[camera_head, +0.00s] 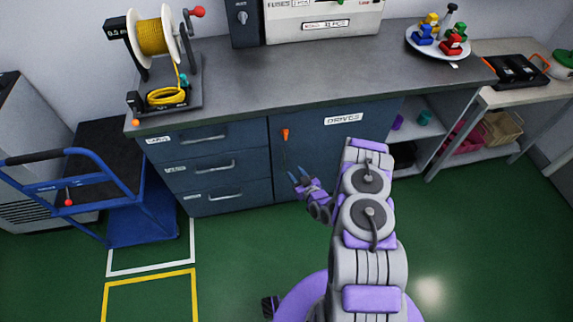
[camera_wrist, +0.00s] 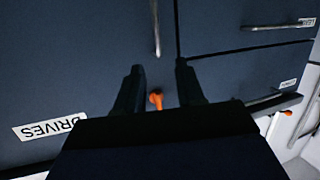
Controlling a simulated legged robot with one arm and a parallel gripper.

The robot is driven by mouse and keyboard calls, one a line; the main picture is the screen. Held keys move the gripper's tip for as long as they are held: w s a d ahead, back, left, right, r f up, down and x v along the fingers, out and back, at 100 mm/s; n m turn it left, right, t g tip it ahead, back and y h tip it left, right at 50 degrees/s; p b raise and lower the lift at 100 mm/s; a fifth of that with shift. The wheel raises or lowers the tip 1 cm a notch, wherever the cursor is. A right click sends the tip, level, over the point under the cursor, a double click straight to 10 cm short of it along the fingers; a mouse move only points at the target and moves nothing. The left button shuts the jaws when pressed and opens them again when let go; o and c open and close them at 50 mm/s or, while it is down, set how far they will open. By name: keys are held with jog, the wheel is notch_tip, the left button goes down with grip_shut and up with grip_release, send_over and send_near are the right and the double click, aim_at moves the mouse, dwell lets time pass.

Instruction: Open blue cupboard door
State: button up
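The blue cupboard door (camera_head: 320,155) is shut flush in the bench front, right of the drawers, with a DRIVES label (camera_head: 344,118). An orange key or tag (camera_head: 285,134) sits at its upper left. A thin upright bar handle (camera_head: 286,155) is below it. My gripper (camera_head: 298,172) is in front of the door near the handle's lower end. In the wrist view, which looks upside down, my gripper (camera_wrist: 159,82) is open and empty. The orange piece (camera_wrist: 156,97) shows between its fingers, and the metal handle (camera_wrist: 156,28) lies beyond the fingertips.
Blue drawers (camera_head: 210,165) with bar handles are left of the door. A blue trolley (camera_head: 140,205) stands at far left. Open shelves (camera_head: 425,135) are right of the door. A cable spool (camera_head: 155,38) and a plate of coloured parts (camera_head: 438,42) sit on the bench. Green floor (camera_head: 480,230) is clear.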

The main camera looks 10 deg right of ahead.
jog(key=s+f+m+t+b, duration=0.1)
jog(key=s+f+t, duration=0.2)
jog(key=s+f, duration=0.25)
send_near(284, 161)
jog(key=shift+m+h, duration=0.4)
jog(key=w, duration=0.3)
jog(key=w+a, duration=0.1)
jog(key=w, duration=0.2)
jog(key=w+a, duration=0.1)
jog(key=w, duration=0.1)
jog(key=shift+w+f, duration=0.1)
jog(key=shift+w, duration=0.3)
jog(key=shift+c, duration=0.4)
grip_shut()
